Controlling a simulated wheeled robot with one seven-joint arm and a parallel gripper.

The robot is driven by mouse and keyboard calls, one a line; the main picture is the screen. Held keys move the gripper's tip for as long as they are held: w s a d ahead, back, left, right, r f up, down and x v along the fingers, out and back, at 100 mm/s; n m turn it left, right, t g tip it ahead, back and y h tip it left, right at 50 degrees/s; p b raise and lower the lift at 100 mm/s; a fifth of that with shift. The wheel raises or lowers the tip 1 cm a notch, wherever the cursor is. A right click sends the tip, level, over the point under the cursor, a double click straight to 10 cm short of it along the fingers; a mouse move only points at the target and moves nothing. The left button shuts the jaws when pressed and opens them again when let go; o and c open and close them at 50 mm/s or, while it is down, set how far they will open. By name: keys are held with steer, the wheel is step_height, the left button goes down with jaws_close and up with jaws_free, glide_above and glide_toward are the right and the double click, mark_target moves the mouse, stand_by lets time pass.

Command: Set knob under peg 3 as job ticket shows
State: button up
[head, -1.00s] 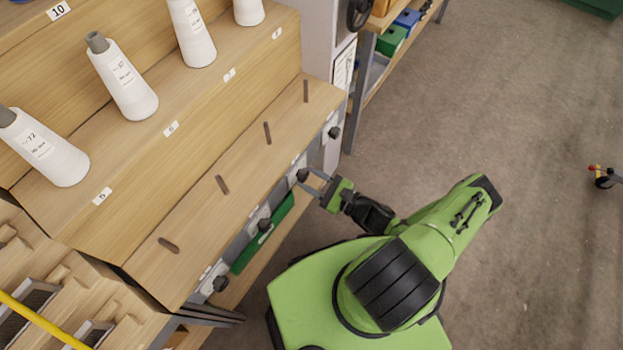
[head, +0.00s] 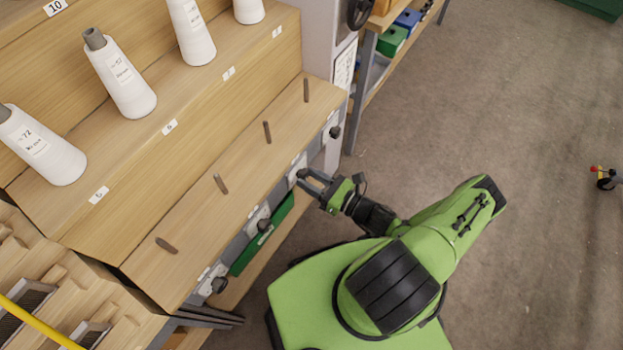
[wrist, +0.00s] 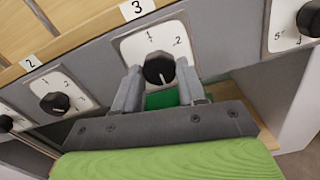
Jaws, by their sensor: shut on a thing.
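The black knob (wrist: 159,70) under the label 3 (wrist: 137,8) sits on a white dial plate (wrist: 127,47) with small printed marks. A short pale line shows on the lower part of its face. My gripper (wrist: 158,84) is shut on this knob, one finger on each side. In the head view my gripper (head: 308,181) reaches the front of the wooden unit at the same knob (head: 302,173). Peg 3 (head: 267,132) looks like a short dark peg on the ledge above. A paper sheet (head: 344,68) hangs on the grey cabinet; its writing is too small to read.
Another knob (wrist: 54,103) sits to the left under label 2 (wrist: 30,62), and one (wrist: 309,18) to the right. White yarn cones (head: 122,75) stand on the upper step. The floor at right is mostly clear.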

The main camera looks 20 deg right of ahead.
steer(key=shift+f, duration=0.15)
steer(key=o, duration=1.1)
steer(key=shift+c, duration=0.2)
steer(key=p+v, duration=0.2)
steer(key=v, duration=1.3)
steer(key=shift+s+d, duration=0.25)
steer(key=shift+s, duration=0.1)
